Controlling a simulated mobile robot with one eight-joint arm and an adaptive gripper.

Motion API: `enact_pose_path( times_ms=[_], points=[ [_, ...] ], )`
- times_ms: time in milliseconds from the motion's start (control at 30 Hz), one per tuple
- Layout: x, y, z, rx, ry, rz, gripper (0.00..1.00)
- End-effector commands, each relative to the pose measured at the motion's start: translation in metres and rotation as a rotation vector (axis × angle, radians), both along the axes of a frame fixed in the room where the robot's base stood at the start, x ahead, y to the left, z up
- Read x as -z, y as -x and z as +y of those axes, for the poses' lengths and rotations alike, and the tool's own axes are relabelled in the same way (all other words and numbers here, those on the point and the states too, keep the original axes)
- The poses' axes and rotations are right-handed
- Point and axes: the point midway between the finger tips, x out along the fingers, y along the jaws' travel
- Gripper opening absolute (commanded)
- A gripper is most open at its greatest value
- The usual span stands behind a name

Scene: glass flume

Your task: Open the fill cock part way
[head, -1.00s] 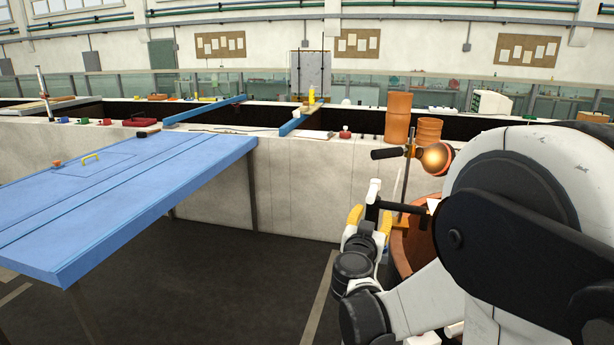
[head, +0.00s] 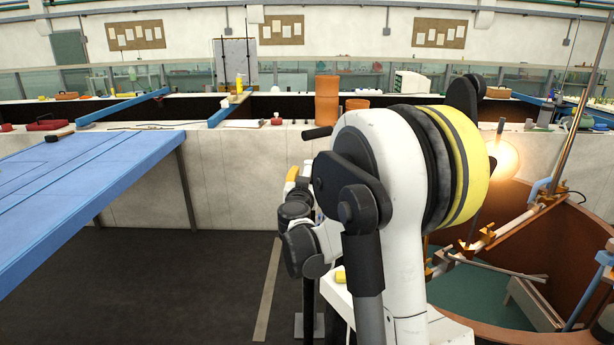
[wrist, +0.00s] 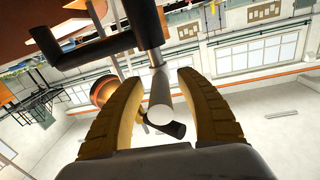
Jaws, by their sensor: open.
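In the wrist view my gripper (wrist: 158,78) is open, its two yellow fingers on either side of a pale round bar end (wrist: 161,97). A grey stem and a black crossbar (wrist: 85,50) lie beyond it, and a short dark grip (wrist: 168,128) shows between the fingers. Which of these is the fill cock's handle, and whether a finger touches it, I cannot tell. In the head view my arm hides most of the gripper; a yellow finger part (head: 292,174) shows. A black handle (head: 318,132) sticks out left behind my arm.
A round reddish-brown tank (head: 575,245) with rails across it stands at the right. A glowing lamp (head: 503,155) is behind my arm. A blue table (head: 75,185) is at the left, a pale flume wall (head: 235,185) ahead. Dark floor between is clear.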

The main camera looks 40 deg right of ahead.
Motion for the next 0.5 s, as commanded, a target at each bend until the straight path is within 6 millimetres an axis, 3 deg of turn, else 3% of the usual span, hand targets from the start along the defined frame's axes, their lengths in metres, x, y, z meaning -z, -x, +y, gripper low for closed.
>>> enact_pose_path(
  times_ms=[167,300,333,500],
  points=[
    [-0.0002,0.0001,0.0001,0.000,0.000,0.000,0.44],
    [-0.0001,0.0002,0.0001,0.000,0.000,0.000,0.06],
    [-0.0001,0.0002,0.0002,0.000,0.000,0.000,0.00],
    [-0.0001,0.0003,0.0003,0.000,0.000,0.000,0.00]
  ],
)
